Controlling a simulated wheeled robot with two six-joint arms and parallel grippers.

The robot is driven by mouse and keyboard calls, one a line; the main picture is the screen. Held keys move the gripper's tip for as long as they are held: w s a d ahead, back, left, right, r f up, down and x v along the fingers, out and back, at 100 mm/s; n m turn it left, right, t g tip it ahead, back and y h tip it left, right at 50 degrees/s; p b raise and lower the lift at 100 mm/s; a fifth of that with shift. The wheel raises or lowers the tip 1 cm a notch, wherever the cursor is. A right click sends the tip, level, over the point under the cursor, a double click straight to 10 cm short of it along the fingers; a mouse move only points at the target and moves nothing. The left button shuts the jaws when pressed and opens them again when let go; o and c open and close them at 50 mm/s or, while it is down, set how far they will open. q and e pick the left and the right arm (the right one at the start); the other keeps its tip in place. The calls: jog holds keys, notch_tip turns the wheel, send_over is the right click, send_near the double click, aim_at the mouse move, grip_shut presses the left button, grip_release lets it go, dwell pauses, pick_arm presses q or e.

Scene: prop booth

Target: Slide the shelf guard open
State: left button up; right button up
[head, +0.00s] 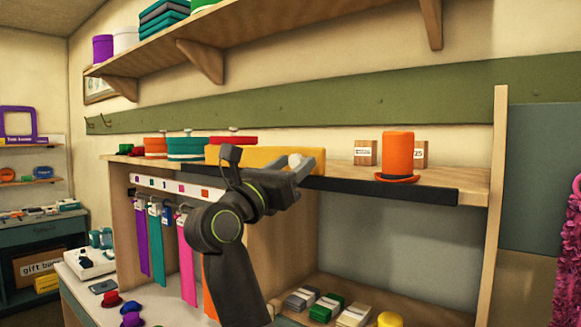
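A long yellow panel (240,156), which looks like the shelf guard, stands along the front of the wooden shelf top, left of the orange hat. A black strip (400,189) runs along the shelf's front edge to the right of it. My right gripper (299,168) is in front of the panel's right part, and my arm covers some of the panel and strip. A small pale rounded piece shows at the fingertips; I cannot tell whether it is a knob or part of the gripper. Contact and finger gap are unclear. My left gripper is not in view.
An orange top hat (398,154) and small boxes with labels (365,153) stand on the shelf's right part. Round lidded boxes (186,147) stand at its left. Coloured strips (187,262) hang below. A wooden post (494,200) rises at the right end.

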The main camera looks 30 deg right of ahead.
jog(key=shift+s+a+f+b, duration=0.1)
jog(key=shift+a+f+b, duration=0.15)
jog(key=shift+b, duration=0.05)
jog(key=b+v, duration=0.7)
jog(key=v, duration=0.9)
jog(key=shift+a+b, duration=0.3)
jog(key=shift+a, duration=0.1)
jog(key=shift+f, duration=0.1)
